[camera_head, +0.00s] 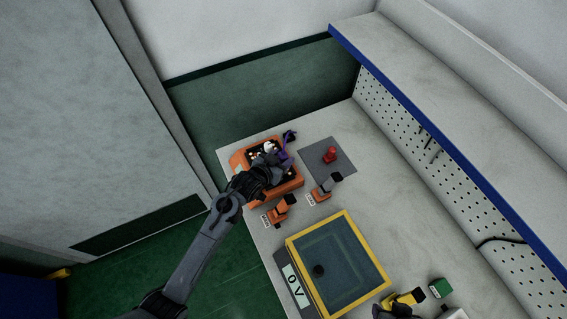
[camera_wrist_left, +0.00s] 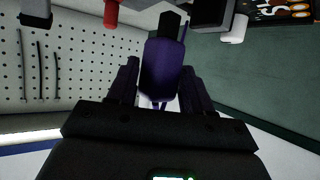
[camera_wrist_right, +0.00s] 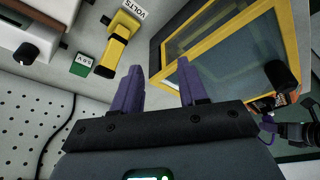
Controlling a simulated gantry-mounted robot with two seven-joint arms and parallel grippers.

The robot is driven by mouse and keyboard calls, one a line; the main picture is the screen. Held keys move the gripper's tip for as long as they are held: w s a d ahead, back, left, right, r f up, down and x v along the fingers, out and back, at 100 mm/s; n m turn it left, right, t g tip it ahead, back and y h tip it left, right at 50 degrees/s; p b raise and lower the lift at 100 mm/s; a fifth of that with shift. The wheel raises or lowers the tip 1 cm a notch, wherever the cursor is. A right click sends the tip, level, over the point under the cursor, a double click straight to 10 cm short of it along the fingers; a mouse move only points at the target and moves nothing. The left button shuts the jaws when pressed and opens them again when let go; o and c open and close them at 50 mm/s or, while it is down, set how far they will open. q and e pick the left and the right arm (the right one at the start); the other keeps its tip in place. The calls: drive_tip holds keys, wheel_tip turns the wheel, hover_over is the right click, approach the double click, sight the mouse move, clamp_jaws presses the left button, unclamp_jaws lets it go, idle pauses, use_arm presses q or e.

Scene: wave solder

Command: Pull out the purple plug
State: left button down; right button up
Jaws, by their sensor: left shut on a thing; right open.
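My left gripper (camera_head: 281,157) is over the far end of the orange device (camera_head: 289,189) on the bench. In the left wrist view, the left gripper (camera_wrist_left: 160,85) is shut on the purple plug (camera_wrist_left: 161,70), which has a black end pointing away from the fingers. In the head view the plug and the purple fingers are hard to tell apart. Whether the plug still touches the device cannot be told. In the right wrist view, my right gripper (camera_wrist_right: 155,85) is open and empty, with purple fingers apart.
A red object (camera_head: 330,155) stands on a grey mat (camera_head: 342,166). Two orange-and-grey connectors (camera_head: 281,209) (camera_head: 325,188) stand near the device. A yellow-framed panel (camera_head: 338,265), a yellow tool (camera_head: 404,299) and a green block (camera_head: 440,287) lie nearer. A pegboard (camera_head: 440,170) bounds the bench.

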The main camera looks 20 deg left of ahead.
sight(281, 156)
use_arm(q)
drive_tip(key=shift+r+p, duration=1.65)
drive_tip(key=shift+r, duration=0.15)
